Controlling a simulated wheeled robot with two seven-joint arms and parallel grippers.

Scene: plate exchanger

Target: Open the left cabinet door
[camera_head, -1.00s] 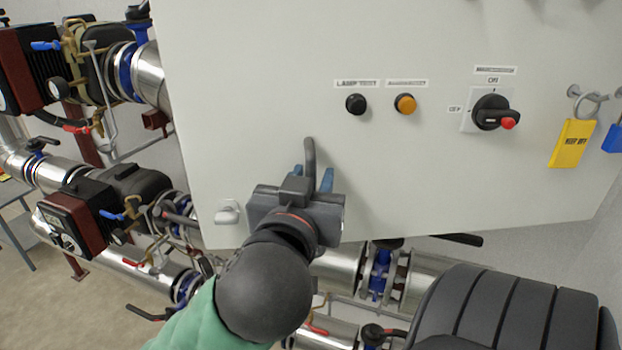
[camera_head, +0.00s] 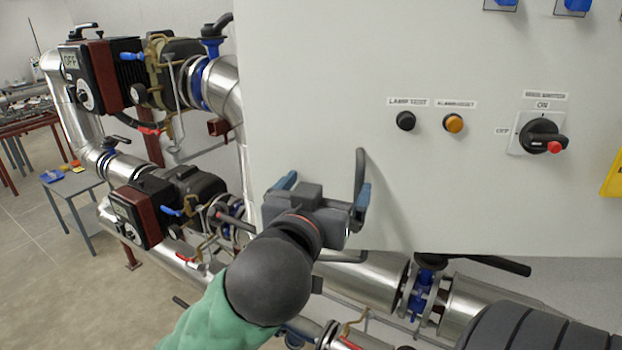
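The pale grey cabinet front (camera_head: 330,80) fills the centre and right of the head view; I see no gap along it. Its dark grey upright bar handle (camera_head: 360,168) is at the lower left of the front. My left gripper (camera_head: 323,190) is in front of the cabinet's lower left part, its blue-tipped fingers spread wide. The right-hand finger overlaps the lower part of the handle; whether they touch I cannot tell. Nothing shows gripped. My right gripper is not in view.
The front carries a black button (camera_head: 405,121), an orange button (camera_head: 453,123), a rotary switch (camera_head: 542,137) and a yellow tag (camera_head: 613,178). Pipes and pumps (camera_head: 140,213) stand left of the cabinet, more pipes below. A small grey table (camera_head: 72,183) stands farther left on open floor.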

